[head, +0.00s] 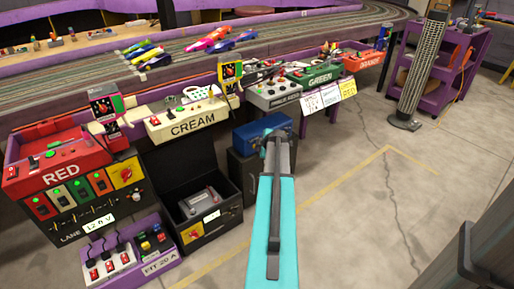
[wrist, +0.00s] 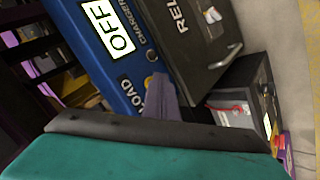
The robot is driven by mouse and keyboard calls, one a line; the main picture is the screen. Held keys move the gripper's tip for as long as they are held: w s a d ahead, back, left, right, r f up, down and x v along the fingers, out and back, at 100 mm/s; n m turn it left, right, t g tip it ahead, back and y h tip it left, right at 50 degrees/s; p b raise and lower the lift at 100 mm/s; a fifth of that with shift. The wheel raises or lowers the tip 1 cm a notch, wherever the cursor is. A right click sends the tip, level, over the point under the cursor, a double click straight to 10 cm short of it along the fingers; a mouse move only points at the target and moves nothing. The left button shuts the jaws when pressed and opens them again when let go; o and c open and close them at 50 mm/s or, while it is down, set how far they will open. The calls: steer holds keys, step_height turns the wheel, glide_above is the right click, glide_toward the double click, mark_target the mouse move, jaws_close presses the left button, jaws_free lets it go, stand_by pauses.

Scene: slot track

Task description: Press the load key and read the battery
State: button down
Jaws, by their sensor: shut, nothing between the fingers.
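A blue charger box (head: 258,131) stands under the track bench in the head view. In the wrist view the blue charger panel (wrist: 88,52) carries a white display (wrist: 107,27) reading OFF and a LOAD label (wrist: 131,88). A small round key (wrist: 150,57) sits near that label. My gripper (wrist: 163,82) is shut and empty, its tip over the panel's edge beside the LOAD label. I cannot tell whether it touches anything, and it may hide part of the panel. A grey battery-like block (head: 203,203) sits in an open black box (head: 165,165).
A dark box marked REL (wrist: 205,75) adjoins the charger. The RED (head: 60,170), CREAM (head: 190,122) and GREEN (head: 315,76) stations line the bench. A purple switch tray (head: 162,262) is on the floor.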

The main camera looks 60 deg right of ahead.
steer(key=shift+s+a+b, duration=0.3)
steer(key=shift+s+b, duration=0.3)
steer(key=shift+s, duration=0.25)
steer(key=shift+s, duration=0.1)
steer(key=shift+s+a+b, duration=0.25)
steer(key=shift+s+b, duration=0.1)
steer(key=shift+s, duration=0.4)
steer(key=shift+s+a+b, duration=0.3)
steer(key=shift+s+b, duration=0.1)
steer(key=shift+s, duration=0.35)
steer(key=shift+s+a+b, duration=0.25)
steer(key=shift+s+b, duration=0.1)
steer(key=shift+s, duration=0.4)
